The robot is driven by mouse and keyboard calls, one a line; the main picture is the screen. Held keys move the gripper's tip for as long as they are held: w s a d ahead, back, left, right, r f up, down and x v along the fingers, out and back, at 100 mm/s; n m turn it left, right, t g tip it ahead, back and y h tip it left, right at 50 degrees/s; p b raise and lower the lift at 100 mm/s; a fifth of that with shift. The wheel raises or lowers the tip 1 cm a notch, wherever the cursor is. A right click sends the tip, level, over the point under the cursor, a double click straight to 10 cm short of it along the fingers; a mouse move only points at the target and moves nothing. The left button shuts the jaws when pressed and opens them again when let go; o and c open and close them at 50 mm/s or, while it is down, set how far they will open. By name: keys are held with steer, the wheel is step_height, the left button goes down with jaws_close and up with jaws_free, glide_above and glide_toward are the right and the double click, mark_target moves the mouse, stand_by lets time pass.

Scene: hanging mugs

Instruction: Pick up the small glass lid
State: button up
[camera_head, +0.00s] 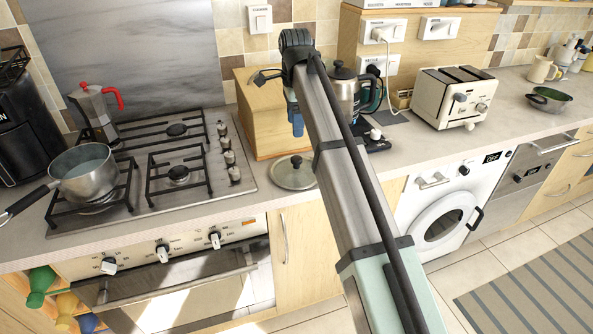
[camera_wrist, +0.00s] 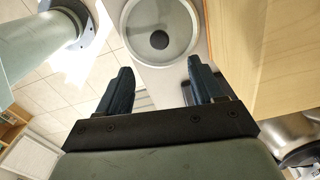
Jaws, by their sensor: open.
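The small glass lid (camera_head: 293,173) lies on the counter between the stove and the washing machine, near the counter's front edge. It is round, with a metal rim and a dark knob in the middle. In the wrist view the lid (camera_wrist: 160,30) shows at the top centre, just beyond my fingertips. My gripper (camera_wrist: 160,72) is open and empty, with its two dark blue fingers apart. In the head view my gripper (camera_head: 296,122) is above and behind the lid, not touching it; my arm hides part of it.
A wooden box (camera_head: 262,120) stands close behind the lid. A gas stove (camera_head: 150,160) with a saucepan (camera_head: 86,172) and a moka pot (camera_head: 92,108) is on the left. A kettle (camera_head: 343,90) and a toaster (camera_head: 455,97) stand to the right.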

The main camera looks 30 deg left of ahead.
mark_target(295, 158)
step_height(295, 158, down, 11)
steer(key=shift+f, duration=0.2)
stand_by(0.5)
steer(key=shift+c, duration=0.5)
jaws_close()
